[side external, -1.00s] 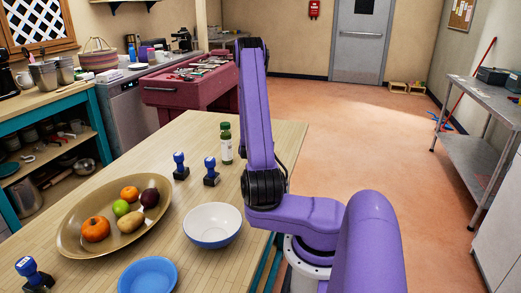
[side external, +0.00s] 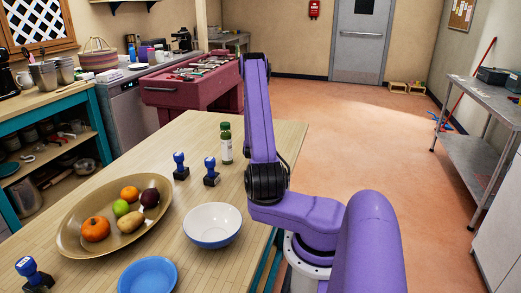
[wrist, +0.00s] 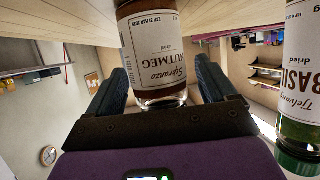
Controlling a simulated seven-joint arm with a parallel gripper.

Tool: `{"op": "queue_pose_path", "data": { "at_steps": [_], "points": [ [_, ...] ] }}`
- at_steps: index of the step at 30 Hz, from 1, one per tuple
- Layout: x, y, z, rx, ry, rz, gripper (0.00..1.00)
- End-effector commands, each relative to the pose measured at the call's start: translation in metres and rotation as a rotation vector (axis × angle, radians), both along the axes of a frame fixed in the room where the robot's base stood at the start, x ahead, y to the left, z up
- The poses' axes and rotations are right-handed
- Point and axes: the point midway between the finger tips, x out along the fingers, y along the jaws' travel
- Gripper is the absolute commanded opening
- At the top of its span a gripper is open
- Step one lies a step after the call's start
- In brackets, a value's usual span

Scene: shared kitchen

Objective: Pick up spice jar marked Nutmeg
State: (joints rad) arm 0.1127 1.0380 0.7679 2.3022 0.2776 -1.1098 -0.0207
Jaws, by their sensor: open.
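My gripper (wrist: 163,68) is open, with one dark finger on each side of the jar's near end. I cannot tell whether either finger touches it. In the side external view my gripper and the Nutmeg jar are not visible; my purple arm stands in front of that part of the table.
A Basil jar (wrist: 302,75) with a green lid stands close at the right in the wrist view. On the wooden table (side external: 205,130), a green-capped jar (side external: 226,145), blue stamps (side external: 180,167), a fruit bowl (side external: 70,235) and a white bowl (side external: 212,226) stand nearby.

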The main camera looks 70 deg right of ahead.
Motion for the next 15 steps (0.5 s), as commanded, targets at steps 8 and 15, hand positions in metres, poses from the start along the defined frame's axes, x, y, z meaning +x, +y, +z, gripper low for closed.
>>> {"op": "queue_pose_path", "data": {
  "at_steps": [8,15],
  "points": [
    [0.0,0.0002,0.0,0.001,0.0,0.0,0.52],
    [0.0,0.0001,0.0006,-0.001,0.0,0.0,0.21]
  ]
}}
